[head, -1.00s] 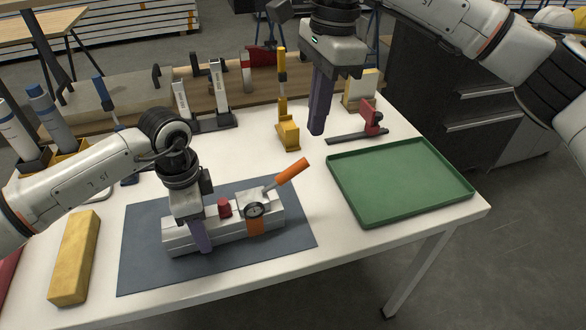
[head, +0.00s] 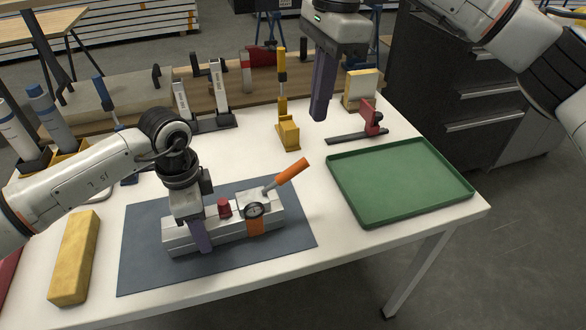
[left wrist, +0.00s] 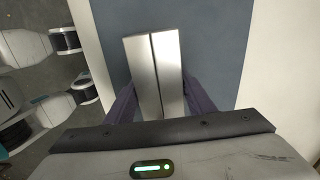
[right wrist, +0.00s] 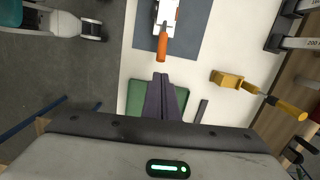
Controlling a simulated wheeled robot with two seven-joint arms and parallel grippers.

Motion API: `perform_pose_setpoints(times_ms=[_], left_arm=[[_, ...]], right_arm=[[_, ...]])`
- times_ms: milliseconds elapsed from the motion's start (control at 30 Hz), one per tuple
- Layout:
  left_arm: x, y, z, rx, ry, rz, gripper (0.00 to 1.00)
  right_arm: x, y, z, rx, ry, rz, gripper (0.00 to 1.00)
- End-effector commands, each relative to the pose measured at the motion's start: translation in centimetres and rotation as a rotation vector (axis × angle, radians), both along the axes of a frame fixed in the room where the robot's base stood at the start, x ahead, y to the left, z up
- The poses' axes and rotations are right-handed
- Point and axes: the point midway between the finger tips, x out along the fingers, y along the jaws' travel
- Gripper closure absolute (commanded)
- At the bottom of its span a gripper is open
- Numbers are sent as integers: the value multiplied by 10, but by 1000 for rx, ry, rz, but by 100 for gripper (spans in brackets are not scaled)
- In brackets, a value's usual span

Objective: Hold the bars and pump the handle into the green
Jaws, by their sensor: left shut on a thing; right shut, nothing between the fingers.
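Two grey metal bars (head: 181,242) lie side by side on a dark mat, and they also show in the left wrist view (left wrist: 142,75). My left gripper (head: 202,240) is shut around both bars near their left end. A clamp device with a round gauge (head: 253,210), a red knob (head: 225,207) and an orange part (head: 256,228) sits at the bars' right end. Its orange handle (head: 292,171) tilts up to the right and shows in the right wrist view (right wrist: 162,47). My right gripper (head: 319,108) is shut and empty, raised above the table, apart from the handle.
The mat (head: 140,270) lies on the white table (head: 320,265). A green tray (head: 400,183) is at the right. A yellow block (head: 74,258) lies at the left. Several clamps stand at the back, including a yellow one (head: 288,136) and a red one (head: 371,118).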

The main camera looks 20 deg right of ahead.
Motion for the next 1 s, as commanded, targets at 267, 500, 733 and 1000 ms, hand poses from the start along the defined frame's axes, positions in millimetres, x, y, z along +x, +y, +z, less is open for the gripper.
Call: perform_pose_setpoints(times_ms=[267,500,733,1000], left_arm=[[0,4,-2,11,1,4,97],[0,4,-2,12,2,4,97],[0,4,-3,12,2,4,97],[0,4,-3,13,3,3,97]], right_arm=[[0,0,0,0,0,0,100],[-1,14,-11,-4,-4,8,100],[-2,32,-30,-1,-2,3,100],[-3,35,-34,2,-1,0,100]])
